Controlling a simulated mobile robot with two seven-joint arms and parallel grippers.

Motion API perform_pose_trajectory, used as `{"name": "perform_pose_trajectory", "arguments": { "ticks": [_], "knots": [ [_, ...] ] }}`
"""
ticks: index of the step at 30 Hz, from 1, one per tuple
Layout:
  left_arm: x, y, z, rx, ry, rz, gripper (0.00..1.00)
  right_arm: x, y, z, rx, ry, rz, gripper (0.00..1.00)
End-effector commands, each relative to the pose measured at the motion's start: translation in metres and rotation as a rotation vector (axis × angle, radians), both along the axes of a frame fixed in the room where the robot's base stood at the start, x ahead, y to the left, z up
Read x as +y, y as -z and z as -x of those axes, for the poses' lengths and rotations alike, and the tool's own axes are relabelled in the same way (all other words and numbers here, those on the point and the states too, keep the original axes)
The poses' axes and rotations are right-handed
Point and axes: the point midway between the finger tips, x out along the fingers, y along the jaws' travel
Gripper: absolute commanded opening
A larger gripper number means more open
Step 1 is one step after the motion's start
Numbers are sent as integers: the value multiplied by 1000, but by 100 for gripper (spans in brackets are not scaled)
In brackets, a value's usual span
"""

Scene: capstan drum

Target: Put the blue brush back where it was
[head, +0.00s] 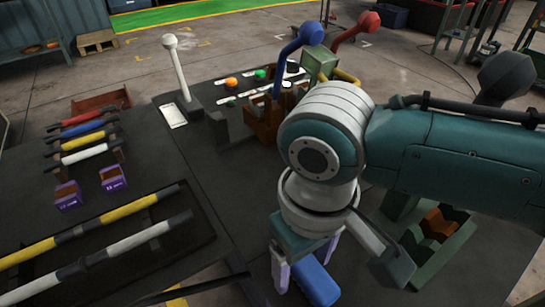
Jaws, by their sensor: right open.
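A blue block-shaped object (315,284), which looks like the blue brush, lies on the dark surface at the bottom centre of the head view. My right gripper (304,262) points down just above it, with its pale fingers apart. The wrist and fingers hide part of the blue object, and I cannot tell whether they touch it. My left gripper is not in view.
A green holder with brown notched blocks (440,226) stands to the right, partly behind my right arm. Upright white (178,68), blue (288,60) and red (352,33) levers stand at the back. Coloured rods (83,129) and purple boxes (68,196) lie left.

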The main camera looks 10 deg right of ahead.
Motion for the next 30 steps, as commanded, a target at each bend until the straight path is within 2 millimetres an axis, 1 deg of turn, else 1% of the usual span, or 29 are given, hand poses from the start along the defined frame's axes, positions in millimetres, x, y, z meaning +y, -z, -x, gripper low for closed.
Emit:
{"name": "perform_pose_trajectory", "arguments": {
  "ticks": [5, 9, 12, 16, 18, 21, 26, 29, 30],
  "knots": [
    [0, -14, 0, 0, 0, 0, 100, 0, -31, -1, -3, -1, -2, 72],
    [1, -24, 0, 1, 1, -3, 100, 0, -65, -1, -3, -1, -2, 72],
    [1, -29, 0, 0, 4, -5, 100, 1, -86, -1, -2, -1, -2, 72],
    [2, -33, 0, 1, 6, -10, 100, 1, -107, -1, -2, 0, -3, 72],
    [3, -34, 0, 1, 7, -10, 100, 1, -114, -1, -2, 0, -2, 72],
    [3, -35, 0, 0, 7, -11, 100, 0, -120, -1, -1, 0, -1, 72],
    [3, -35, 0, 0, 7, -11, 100, 3, -120, 2, 0, -5, -14, 72],
    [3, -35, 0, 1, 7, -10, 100, 15, -115, 14, -11, -29, -72, 72],
    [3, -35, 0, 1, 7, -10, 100, 22, -112, 22, -21, -40, -110, 72]
  ]
}}
